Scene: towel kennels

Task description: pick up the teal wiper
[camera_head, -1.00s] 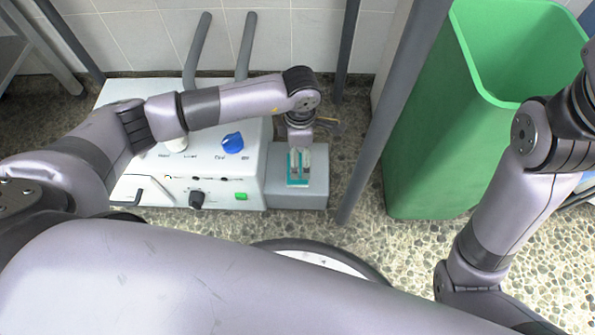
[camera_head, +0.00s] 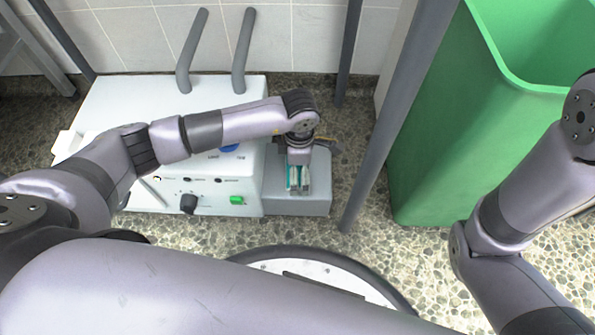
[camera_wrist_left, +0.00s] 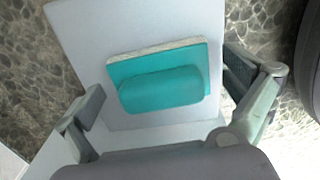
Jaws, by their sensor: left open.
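The teal wiper (camera_wrist_left: 160,88) lies on a grey block (camera_wrist_left: 85,35) in the left wrist view, a flat pad with a pale edge and a rounded teal handle on top. In the head view only a little teal of the wiper (camera_head: 290,178) shows behind my gripper. My left gripper (camera_head: 299,186) is open above it. In the left wrist view one finger of the left gripper (camera_wrist_left: 170,105) is on each side of the wiper, with gaps between them and it. My right gripper is out of the head view; only its arm shows at the right.
A white machine (camera_head: 110,100) with knobs and a green switch stands beside the grey block. A green bin (camera_head: 430,150) stands to the right, behind a slanting grey pole (camera_head: 385,130). Pebbled floor (camera_head: 350,240) is free in front of the block.

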